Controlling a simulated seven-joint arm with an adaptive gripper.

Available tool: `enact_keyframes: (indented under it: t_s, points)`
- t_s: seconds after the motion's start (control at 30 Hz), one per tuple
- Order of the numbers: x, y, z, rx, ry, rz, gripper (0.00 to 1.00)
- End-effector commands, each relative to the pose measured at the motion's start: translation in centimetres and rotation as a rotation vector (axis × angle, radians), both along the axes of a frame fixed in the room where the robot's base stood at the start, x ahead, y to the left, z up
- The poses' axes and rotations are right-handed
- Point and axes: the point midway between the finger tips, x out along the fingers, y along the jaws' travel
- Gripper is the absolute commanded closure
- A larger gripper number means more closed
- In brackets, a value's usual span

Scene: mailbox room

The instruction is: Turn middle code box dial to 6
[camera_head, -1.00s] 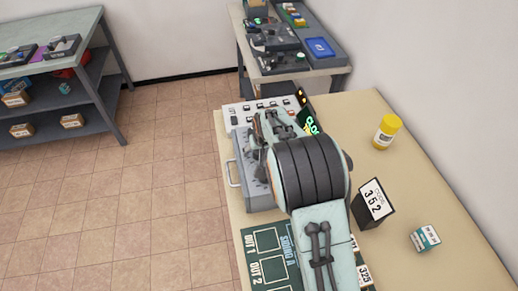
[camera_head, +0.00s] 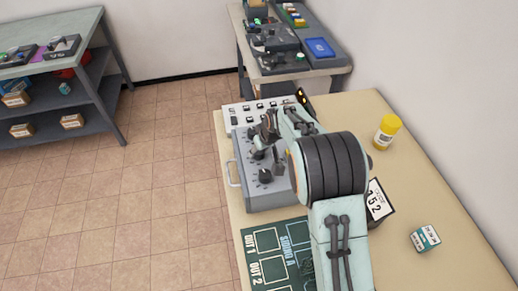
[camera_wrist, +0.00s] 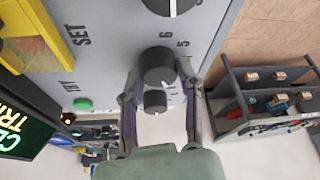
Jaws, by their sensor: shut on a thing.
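The grey code box (camera_head: 262,200) sits at the table's left edge with dark dials on its top. The near dial (camera_head: 265,177) is clear of my gripper; it also shows at the top of the wrist view (camera_wrist: 170,5). My gripper (camera_wrist: 162,82) is shut on the middle dial (camera_wrist: 158,62), one finger on each side.
A green button (camera_wrist: 82,104) and SET and TRY labels are on the box. A white switch panel (camera_head: 258,115) lies behind it, a green board (camera_head: 262,262) in front. A number block (camera_head: 378,203), a yellow-capped jar (camera_head: 387,131) and a small carton (camera_head: 425,239) stand right.

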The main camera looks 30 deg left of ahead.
Motion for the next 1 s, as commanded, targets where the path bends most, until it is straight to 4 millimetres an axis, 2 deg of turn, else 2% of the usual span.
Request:
enact_keyframes:
  t_s: [1.0]
  points:
    - [0.33, -0.06, -0.31, -0.001, 0.002, 0.965, 1.0]
